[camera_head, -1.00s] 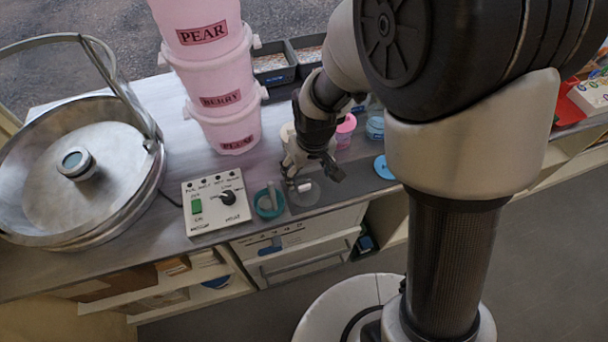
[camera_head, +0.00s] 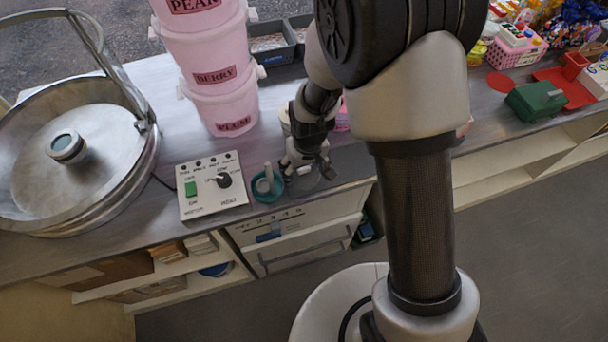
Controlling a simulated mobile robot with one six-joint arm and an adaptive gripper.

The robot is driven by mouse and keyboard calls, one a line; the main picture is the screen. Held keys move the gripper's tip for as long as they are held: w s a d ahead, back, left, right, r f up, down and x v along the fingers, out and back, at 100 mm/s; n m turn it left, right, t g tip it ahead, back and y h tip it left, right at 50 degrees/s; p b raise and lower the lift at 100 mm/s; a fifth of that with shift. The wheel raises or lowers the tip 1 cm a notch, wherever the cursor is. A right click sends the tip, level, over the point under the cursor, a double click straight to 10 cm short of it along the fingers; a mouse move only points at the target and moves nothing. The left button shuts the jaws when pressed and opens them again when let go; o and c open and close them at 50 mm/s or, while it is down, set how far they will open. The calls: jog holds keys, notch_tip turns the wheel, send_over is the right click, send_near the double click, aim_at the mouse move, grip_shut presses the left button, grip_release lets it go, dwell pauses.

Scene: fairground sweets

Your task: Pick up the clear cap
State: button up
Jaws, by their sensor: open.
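The clear cap (camera_head: 303,187) looks like a faint, see-through round disc lying on the counter, just right of a teal ring-shaped item (camera_head: 267,185). My gripper (camera_head: 309,173) points down right over the cap, with its fingers apart and nothing clearly held between them. The fingers cover part of the cap. I cannot tell whether they touch it.
A control box (camera_head: 211,186) with a green switch and black knob stands left of the teal item. Stacked pink tubs (camera_head: 226,104) stand behind, and a large metal pan (camera_head: 22,208) is at far left. The counter's front edge (camera_head: 345,187) is close to the cap.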

jog(key=shift+r, duration=0.1)
jog(key=shift+c, duration=0.6)
jog(key=c, duration=1.1)
